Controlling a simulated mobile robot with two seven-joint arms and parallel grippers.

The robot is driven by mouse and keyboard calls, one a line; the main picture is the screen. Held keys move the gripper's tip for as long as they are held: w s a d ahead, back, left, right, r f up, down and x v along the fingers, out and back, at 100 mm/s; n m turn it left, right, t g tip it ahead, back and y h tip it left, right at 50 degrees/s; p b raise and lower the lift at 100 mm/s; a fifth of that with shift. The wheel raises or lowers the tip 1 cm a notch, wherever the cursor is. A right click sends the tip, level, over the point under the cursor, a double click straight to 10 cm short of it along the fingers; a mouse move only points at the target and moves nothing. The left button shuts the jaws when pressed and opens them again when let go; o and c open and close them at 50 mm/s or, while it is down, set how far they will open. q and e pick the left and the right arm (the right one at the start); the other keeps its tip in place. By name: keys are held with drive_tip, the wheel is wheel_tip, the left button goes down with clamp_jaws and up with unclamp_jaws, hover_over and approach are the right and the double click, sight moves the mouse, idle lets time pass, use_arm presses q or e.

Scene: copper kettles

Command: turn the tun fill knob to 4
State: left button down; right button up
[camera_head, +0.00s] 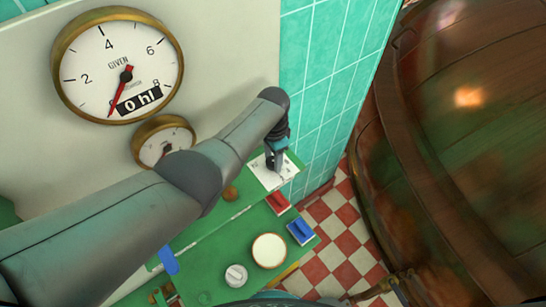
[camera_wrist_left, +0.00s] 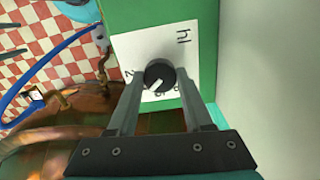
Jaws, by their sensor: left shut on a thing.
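The fill knob (camera_wrist_left: 158,74) is a dark round knob with a white pointer mark, on a white plate (camera_wrist_left: 195,40) marked "hl" with numbers around it. In the left wrist view the mark points to the lower left, between the 2 and the other visible numbers; the exact number there is unclear. My left gripper (camera_wrist_left: 159,80) is shut on the knob, one finger on each side. In the head view the left gripper (camera_head: 274,163) reaches down to the white plate (camera_head: 262,176), and the knob is hidden there. My right gripper is not in view.
A large round gauge (camera_head: 90,65) reads "0 hl" with its red needle low; a smaller gauge (camera_head: 155,145) is below it. Red (camera_head: 278,202) and blue (camera_head: 300,230) switches sit on the green panel (camera_head: 225,250). A copper kettle (camera_head: 470,150) stands at the right.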

sight(273, 161)
use_arm(q)
drive_tip(key=shift+c, duration=1.5)
unclamp_jaws()
drive_tip(key=shift+r, duration=0.25)
wheel_tip(273, 161, up, 3)
drive_tip(key=shift+f+p, duration=0.1)
drive_tip(key=shift+p, duration=0.7)
wheel_tip(273, 161, up, 12)
drive_tip(key=shift+f, duration=0.1)
